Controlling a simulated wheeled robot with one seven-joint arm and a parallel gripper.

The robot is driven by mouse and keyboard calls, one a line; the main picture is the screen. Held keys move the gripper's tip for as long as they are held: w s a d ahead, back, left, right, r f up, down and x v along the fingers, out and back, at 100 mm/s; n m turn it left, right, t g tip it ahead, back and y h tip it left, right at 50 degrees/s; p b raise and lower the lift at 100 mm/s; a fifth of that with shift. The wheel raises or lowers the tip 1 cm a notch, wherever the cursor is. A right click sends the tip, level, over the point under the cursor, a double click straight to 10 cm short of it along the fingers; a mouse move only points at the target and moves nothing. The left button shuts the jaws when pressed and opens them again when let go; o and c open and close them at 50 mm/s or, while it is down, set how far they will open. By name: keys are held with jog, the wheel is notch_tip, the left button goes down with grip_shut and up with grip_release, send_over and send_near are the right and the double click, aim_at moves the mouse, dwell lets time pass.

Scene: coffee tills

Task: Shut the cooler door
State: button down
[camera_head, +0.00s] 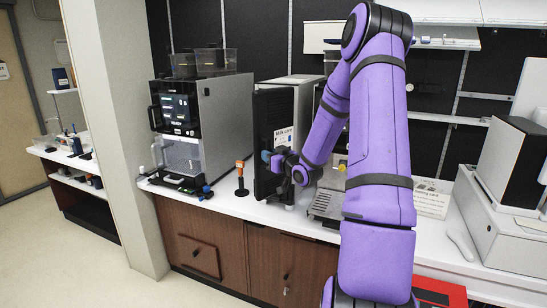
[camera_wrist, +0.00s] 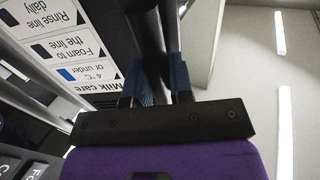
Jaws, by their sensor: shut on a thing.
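The cooler (camera_head: 296,79) stands mid-counter in the head view, a tall narrow unit with a light top. Its dark front door (camera_head: 266,112) faces left of the arm, and a white label shows beside it. How far the door stands ajar I cannot tell. My gripper (camera_head: 270,158) is at the lower front of the door. In the wrist view my gripper (camera_wrist: 156,82) has its blue fingers on either side of a dark bar, the door handle (camera_wrist: 148,35), and is shut on it. A white milk care label (camera_wrist: 55,45) shows upside down beside it.
A coffee machine (camera_head: 208,125) stands left of the cooler, with an orange-topped tool (camera_head: 240,178) on the counter between them. A drip grate (camera_head: 324,204) lies right of the gripper. A large white and black machine (camera_head: 511,165) fills the right end.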

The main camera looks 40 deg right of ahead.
jog(key=shift+w+a, duration=0.15)
jog(key=shift+w, duration=0.55)
jog(key=shift+w+a, duration=0.15)
jog(key=shift+w, duration=0.55)
jog(key=c, duration=0.9)
grip_release()
jog(key=shift+s, duration=0.15)
jog(key=s, duration=1)
jog(key=shift+s+a, duration=0.25)
jog(key=shift+a, duration=0.15)
